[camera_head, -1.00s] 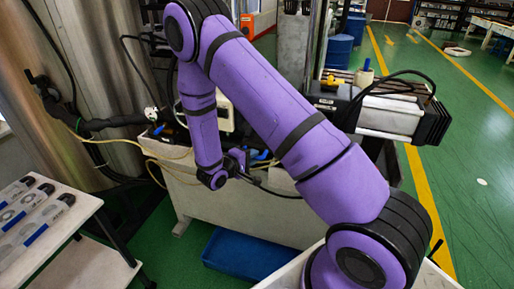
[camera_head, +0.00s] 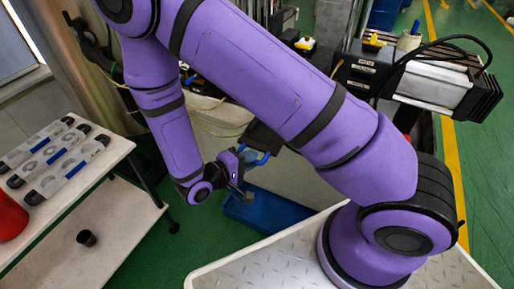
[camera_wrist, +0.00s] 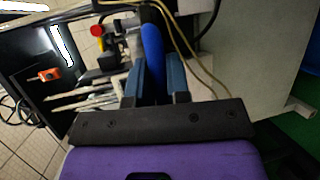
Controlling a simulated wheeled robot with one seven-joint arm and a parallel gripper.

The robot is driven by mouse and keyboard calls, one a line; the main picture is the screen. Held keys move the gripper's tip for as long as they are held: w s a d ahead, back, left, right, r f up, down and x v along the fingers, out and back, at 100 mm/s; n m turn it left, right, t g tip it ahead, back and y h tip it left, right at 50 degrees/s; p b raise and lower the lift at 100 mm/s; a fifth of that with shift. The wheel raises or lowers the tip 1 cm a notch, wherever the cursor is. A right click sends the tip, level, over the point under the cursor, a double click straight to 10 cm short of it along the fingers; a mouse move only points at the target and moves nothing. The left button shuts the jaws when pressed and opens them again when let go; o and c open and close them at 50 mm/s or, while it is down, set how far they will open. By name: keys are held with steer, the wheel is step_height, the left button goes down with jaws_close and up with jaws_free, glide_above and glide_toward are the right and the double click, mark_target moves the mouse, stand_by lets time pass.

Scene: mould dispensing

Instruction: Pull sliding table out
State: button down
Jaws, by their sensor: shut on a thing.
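My gripper (camera_head: 240,172) is low in front of the pale machine (camera_head: 302,180), beside a blue handle (camera_head: 262,158). The handle is on the front of a dark plate (camera_head: 264,138), which looks like the sliding table and juts out from the machine's front. My purple arm hides much of the plate and the machine. In the wrist view the gripper (camera_wrist: 154,88) has its two blue fingers shut on the blue handle (camera_wrist: 152,45), one finger on each side. Most of the sliding table is hard to make out there.
A blue bin (camera_head: 262,212) stands on the green floor below the handle. A white side table (camera_head: 105,160) with several moulds and a red container (camera_head: 10,218) stands at left, a small dark cup (camera_head: 86,238) on its lower shelf. Green floor lies between.

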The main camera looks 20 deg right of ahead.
steer(key=shift+s+a, duration=0.4)
steer(key=shift+a, duration=0.2)
steer(key=c, duration=1.1)
jaws_free()
steer(key=v, duration=1.1)
steer(key=shift+d, duration=0.1)
